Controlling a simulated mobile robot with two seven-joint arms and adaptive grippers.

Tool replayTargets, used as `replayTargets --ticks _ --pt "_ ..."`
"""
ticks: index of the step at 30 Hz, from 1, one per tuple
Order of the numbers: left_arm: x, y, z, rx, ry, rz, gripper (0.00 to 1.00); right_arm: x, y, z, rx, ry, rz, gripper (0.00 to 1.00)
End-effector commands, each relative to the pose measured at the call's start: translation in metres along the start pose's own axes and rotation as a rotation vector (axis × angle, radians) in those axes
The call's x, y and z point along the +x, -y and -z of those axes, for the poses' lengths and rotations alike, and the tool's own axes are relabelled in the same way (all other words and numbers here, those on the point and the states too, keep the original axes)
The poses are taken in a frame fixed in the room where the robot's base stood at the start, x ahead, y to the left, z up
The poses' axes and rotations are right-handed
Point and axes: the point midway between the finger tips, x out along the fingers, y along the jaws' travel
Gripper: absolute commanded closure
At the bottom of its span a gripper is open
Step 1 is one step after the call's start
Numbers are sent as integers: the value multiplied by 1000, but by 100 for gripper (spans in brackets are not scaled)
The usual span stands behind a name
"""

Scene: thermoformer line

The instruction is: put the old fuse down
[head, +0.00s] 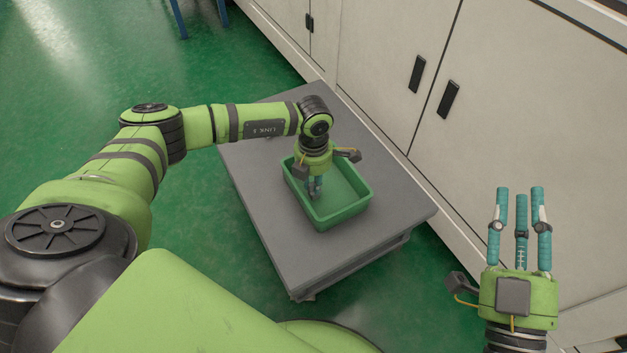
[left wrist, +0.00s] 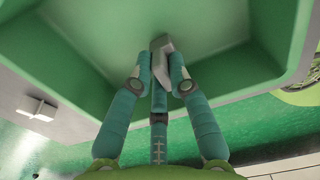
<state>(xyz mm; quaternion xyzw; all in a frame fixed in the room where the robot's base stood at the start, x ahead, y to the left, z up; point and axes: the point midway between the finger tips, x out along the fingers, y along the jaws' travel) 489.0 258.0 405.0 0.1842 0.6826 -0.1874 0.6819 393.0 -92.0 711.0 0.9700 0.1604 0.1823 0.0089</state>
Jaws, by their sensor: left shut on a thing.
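The old fuse is a small grey piece (left wrist: 163,60) between the teal fingers of my left gripper (left wrist: 160,75) in the left wrist view. The left gripper is shut on it. In the head view, this gripper (head: 314,190) points down inside the green tray (head: 344,216), near its left side. I cannot tell whether the fuse touches the tray floor. The fuse is mostly hidden by the fingers in the head view. My right gripper (head: 520,205) is at the right of the head view, fingers up, spread and empty, away from the tray.
The tray stands on a grey cart (head: 262,190) with bare top around it. A small pale object (left wrist: 38,110) lies on the grey surface beside the tray in the left wrist view. Pale cabinets (head: 380,60) with black handles run along the right. Green floor lies left.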

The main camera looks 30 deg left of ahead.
Motion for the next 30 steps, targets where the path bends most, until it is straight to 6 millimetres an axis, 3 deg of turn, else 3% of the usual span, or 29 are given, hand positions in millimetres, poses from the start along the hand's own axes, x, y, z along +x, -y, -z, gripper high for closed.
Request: replayTargets --ticks 7,8,9,22,30 --pt "2 0 0 0 0 0 100 0 2 6 0 -33 3 70" --pt "2 0 0 0 0 0 74 0 2 7 0 -36 4 70" --pt "2 0 0 0 0 0 58 0 2 7 0 -35 4 70" --pt "0 0 0 0 0 0 58 0 1 6 1 -22 3 70" --pt "-26 0 0 0 2 0 58 -6 -12 -44 2 242 -26 70"
